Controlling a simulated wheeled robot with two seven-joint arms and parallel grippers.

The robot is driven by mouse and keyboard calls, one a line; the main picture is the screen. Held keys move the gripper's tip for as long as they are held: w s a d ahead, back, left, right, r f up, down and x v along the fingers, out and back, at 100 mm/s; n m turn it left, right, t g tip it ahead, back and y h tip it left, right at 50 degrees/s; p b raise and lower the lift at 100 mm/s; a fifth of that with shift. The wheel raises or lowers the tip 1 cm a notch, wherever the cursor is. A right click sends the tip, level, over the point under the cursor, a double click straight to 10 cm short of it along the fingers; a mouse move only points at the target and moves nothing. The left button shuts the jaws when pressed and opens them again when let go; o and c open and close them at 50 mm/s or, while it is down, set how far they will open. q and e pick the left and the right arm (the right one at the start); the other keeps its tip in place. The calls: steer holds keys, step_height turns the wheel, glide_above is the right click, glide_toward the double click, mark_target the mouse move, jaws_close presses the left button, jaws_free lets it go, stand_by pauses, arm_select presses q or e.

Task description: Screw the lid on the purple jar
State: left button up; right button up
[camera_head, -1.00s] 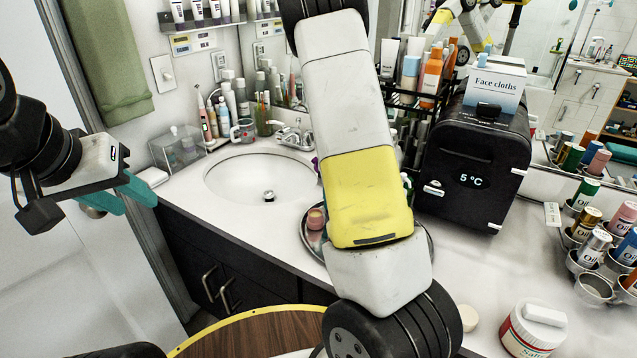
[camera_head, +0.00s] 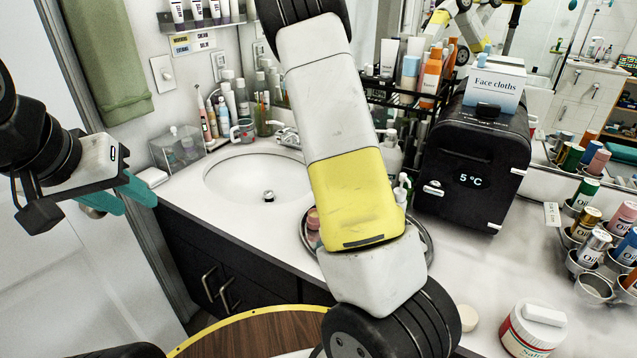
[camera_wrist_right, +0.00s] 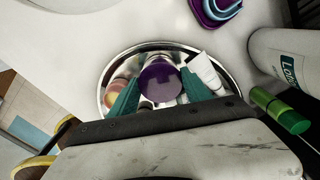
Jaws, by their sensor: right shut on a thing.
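In the right wrist view a round purple lid (camera_wrist_right: 160,82) sits between the teal fingers of my right gripper (camera_wrist_right: 160,92), which is shut on it. The lid is seen from above, over a round metal tray (camera_wrist_right: 238,76). The body of the purple jar is mostly hidden beneath it, so I cannot tell how the two fit. In the head view my right forearm hides the right gripper, the lid and most of the tray (camera_head: 429,250). My left gripper (camera_head: 118,200) hangs at the left, away from the counter, with its teal fingers apart and empty.
A pink-topped container (camera_wrist_right: 115,95) and a white tube (camera_wrist_right: 206,72) stand close beside the fingers. The sink (camera_head: 255,180) is left of the tray. A black cooler box (camera_head: 472,165), a white jar (camera_head: 533,330) and oil bottles (camera_head: 595,248) are to the right.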

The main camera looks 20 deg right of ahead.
steer(key=m, duration=0.4)
steer(key=o, duration=2)
steer(key=shift+r, duration=3.5)
